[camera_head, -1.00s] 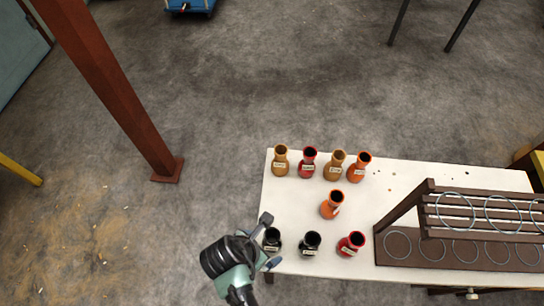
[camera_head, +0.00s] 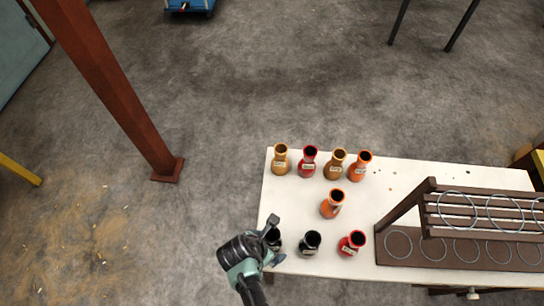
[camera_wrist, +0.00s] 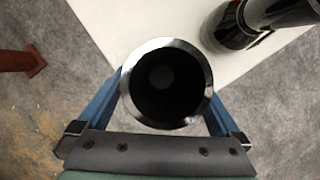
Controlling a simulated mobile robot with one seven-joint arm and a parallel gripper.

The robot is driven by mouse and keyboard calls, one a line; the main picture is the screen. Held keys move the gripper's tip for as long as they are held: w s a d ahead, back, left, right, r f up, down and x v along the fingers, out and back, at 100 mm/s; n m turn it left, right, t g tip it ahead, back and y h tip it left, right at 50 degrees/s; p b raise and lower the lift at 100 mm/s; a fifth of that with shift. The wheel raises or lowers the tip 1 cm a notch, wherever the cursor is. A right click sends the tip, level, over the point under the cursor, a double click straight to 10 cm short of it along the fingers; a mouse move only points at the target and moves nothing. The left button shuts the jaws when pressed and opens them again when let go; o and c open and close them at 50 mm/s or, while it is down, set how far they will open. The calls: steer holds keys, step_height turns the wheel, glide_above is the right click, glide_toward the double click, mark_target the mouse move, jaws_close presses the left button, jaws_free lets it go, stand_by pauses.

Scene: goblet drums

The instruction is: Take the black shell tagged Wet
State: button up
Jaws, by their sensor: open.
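Two black shells stand at the near left of the white table. The left one (camera_head: 273,234) is partly hidden by my gripper (camera_head: 274,240). The other black shell (camera_head: 310,242) stands just to its right, with a pale tag too small to read. In the wrist view, the round dark mouth of the left black shell (camera_wrist: 165,82) lies between the two blue fingers of my open gripper (camera_wrist: 164,95). I cannot tell whether the fingers touch it. The second black shell (camera_wrist: 240,25) is at the upper right there. No tag text is readable.
A red shell (camera_head: 351,243) and an orange shell (camera_head: 331,204) stand to the right. A back row holds a yellow-tan (camera_head: 281,160), a red (camera_head: 308,162), a brown (camera_head: 335,165) and an orange shell (camera_head: 359,166). A brown rack with rings (camera_head: 430,210) fills the table's right part.

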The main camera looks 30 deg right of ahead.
steer(key=c, duration=1.4)
steer(key=shift+r, duration=0.1)
